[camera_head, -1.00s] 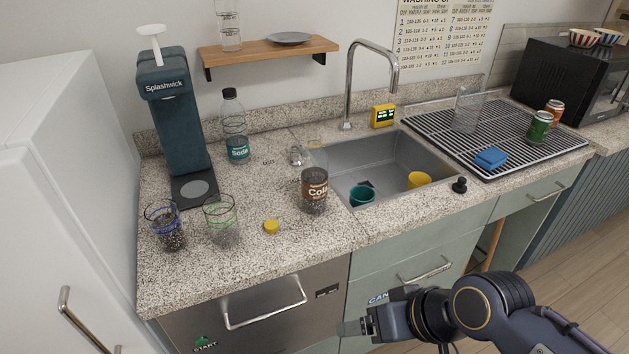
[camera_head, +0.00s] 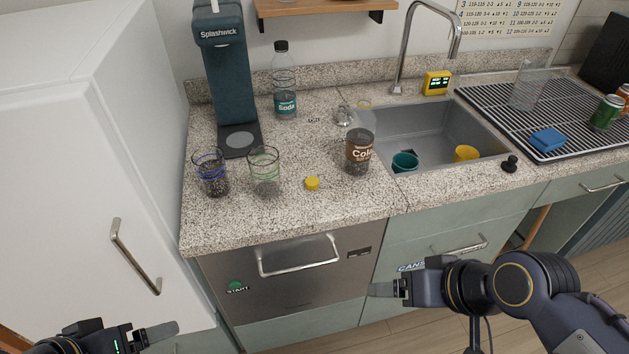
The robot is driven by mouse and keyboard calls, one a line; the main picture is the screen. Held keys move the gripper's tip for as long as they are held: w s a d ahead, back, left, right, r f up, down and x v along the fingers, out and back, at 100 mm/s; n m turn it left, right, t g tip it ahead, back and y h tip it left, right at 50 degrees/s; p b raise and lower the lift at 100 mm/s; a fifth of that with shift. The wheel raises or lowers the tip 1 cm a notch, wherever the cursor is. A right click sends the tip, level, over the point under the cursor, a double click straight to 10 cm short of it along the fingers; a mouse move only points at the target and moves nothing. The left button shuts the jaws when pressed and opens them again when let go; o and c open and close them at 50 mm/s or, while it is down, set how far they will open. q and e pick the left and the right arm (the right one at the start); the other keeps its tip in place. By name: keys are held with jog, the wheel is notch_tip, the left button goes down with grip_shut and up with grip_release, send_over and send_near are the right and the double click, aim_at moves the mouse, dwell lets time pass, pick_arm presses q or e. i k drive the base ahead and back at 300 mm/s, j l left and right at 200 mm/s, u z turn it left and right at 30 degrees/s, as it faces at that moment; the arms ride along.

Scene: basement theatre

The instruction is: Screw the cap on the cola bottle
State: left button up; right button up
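The cola bottle (camera_head: 359,151) stands upright on the granite counter, just left of the sink, with a brown label and a clear upper part. No cap shows on it. A yellow cap (camera_head: 312,183) lies on the counter to the left of the bottle and nearer the front edge. My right gripper (camera_head: 370,290) is in front of the cabinets, below the counter edge, touching nothing. My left gripper (camera_head: 177,328) is at the bottom left, in front of the white cabinet, also away from the objects. Each shows as one finger shape side-on, so their opening cannot be told.
A blue-ringed glass (camera_head: 211,173) with dark contents and a green-ringed glass (camera_head: 264,171) stand left of the cap. A capped soda bottle (camera_head: 285,84) and the Splashwick machine (camera_head: 227,75) stand behind. The sink (camera_head: 440,130) lies right of the cola bottle. The counter front is clear.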

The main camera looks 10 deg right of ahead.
aim_at(363, 121)
jog(key=i+l, duration=0.1)
jog(key=l, duration=0.25)
jog(key=i+l, duration=0.1)
jog(key=l, duration=0.25)
jog(key=i+l, duration=0.15)
jog(key=l, duration=0.25)
jog(key=i+l, duration=0.1)
jog(key=l, duration=0.25)
jog(key=u, duration=1.7)
